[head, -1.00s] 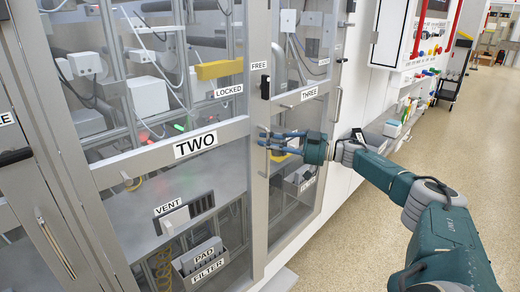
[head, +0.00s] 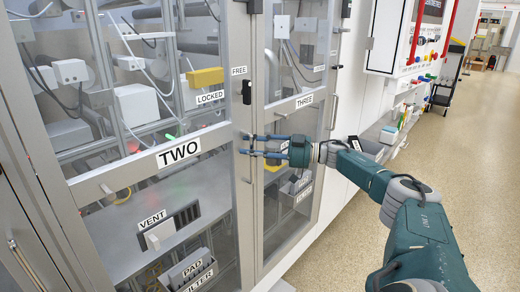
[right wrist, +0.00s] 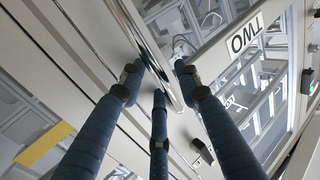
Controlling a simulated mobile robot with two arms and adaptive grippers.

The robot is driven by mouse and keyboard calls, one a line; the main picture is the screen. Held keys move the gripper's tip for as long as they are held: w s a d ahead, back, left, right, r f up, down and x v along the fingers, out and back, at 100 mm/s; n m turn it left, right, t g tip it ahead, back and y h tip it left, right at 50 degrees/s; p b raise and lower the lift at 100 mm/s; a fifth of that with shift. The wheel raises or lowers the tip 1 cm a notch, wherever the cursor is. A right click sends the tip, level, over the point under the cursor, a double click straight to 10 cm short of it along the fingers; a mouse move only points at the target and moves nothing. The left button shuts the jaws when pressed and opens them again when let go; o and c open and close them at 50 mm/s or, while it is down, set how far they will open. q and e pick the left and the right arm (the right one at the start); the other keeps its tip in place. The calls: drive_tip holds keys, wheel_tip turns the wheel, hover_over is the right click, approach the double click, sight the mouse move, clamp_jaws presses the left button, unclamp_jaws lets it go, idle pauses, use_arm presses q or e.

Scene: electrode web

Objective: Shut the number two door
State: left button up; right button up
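The number two door (head: 85,190), a glass panel in a grey frame, bears the label TWO (head: 178,152) in the head view. It stands roughly in line with its neighbour; I cannot tell whether a gap remains at its edge. My right gripper (head: 245,145) is at this door's right upright. In the right wrist view its blue fingers (right wrist: 158,85) are spread, with a shiny upright handle bar (right wrist: 150,45) running between them. I cannot tell whether any finger touches the bar. The TWO label shows upside down there (right wrist: 245,40). My left gripper is not in view.
The door marked THREE (head: 305,100) is just to the right. A control panel (head: 405,35) stands farther back. The floor (head: 450,165) at right is clear.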

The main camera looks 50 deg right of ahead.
drive_tip(key=v, duration=1.1)
drive_tip(key=shift+s+d, duration=0.2)
drive_tip(key=shift+s, duration=0.15)
